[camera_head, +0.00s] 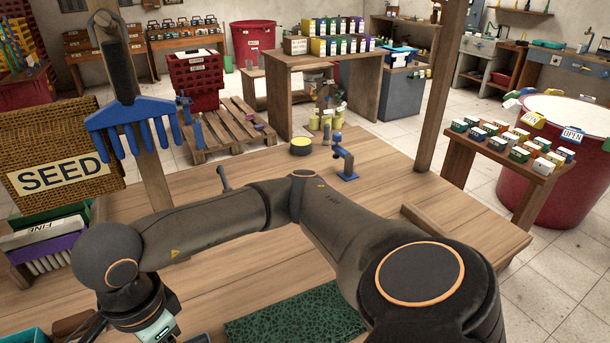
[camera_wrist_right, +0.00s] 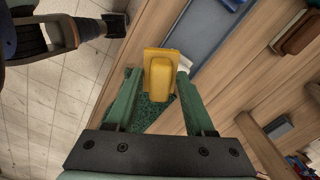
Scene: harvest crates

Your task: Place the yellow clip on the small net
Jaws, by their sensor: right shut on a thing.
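The yellow clip (camera_wrist_right: 160,72) is in the right wrist view, between the two green fingers of my right gripper (camera_wrist_right: 158,88), which is shut on it. A dark green net (camera_wrist_right: 152,112) lies on the wooden table behind and below the clip, partly hidden by the clip and fingers. The clip looks raised above the net; the exact gap cannot be told. In the head view the net (camera_head: 295,317) lies at the bottom middle, cut by the frame edge and my arm. My right arm bends across to the lower left there, its fingers out of frame. My left gripper is not in view.
A blue rake (camera_head: 130,118) and a SEED basket (camera_head: 60,150) are at left. A wooden post (camera_head: 443,85) rises at right.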

